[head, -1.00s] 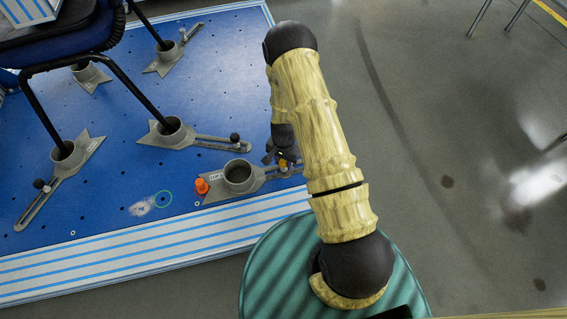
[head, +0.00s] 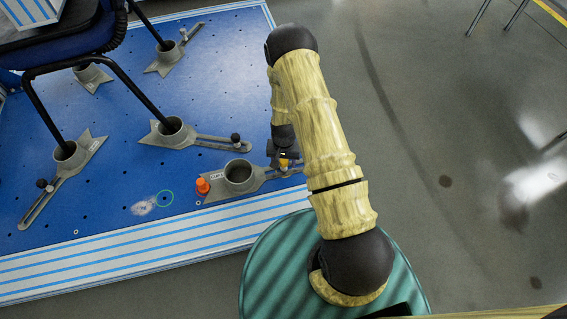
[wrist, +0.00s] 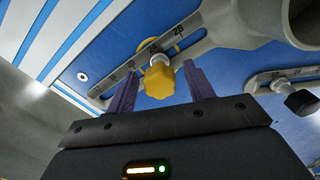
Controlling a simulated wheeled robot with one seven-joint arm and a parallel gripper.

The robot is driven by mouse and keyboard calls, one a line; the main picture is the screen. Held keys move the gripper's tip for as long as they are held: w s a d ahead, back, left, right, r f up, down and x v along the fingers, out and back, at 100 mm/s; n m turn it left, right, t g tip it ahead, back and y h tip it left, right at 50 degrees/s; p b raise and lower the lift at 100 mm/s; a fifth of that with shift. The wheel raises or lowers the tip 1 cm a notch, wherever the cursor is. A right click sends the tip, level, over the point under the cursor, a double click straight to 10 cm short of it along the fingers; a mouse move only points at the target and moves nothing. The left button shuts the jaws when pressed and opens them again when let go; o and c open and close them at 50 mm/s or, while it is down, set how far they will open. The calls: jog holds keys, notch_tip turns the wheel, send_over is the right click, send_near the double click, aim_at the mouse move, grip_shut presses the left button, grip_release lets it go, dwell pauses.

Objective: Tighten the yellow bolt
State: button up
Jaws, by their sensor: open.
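The yellow bolt (wrist: 159,79) has a lobed knob head and sits at the slotted arm of a grey clamp (wrist: 215,35), in the middle of the wrist view. My gripper (wrist: 158,88) is open, with one dark finger on each side of the bolt's head. I cannot tell whether either finger touches it. In the head view my gripper (head: 285,157) is at the right end of the grey clamp (head: 238,178), where a small bit of the yellow bolt (head: 284,163) shows; my arm hides the rest.
Other grey clamps (head: 172,130) with black knobs (head: 236,138) hold chair legs on the blue plate (head: 110,190). Grey floor (head: 430,120) lies to the right.

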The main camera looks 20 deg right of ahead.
jog(key=n+p, duration=0.1)
jog(key=n, duration=0.1)
jog(key=shift+r+n, duration=0.1)
jog(key=shift+n, duration=0.9)
jog(key=shift+n+p, duration=0.6)
jog(key=shift+n, duration=1.5)
jog(key=shift+p, duration=0.3)
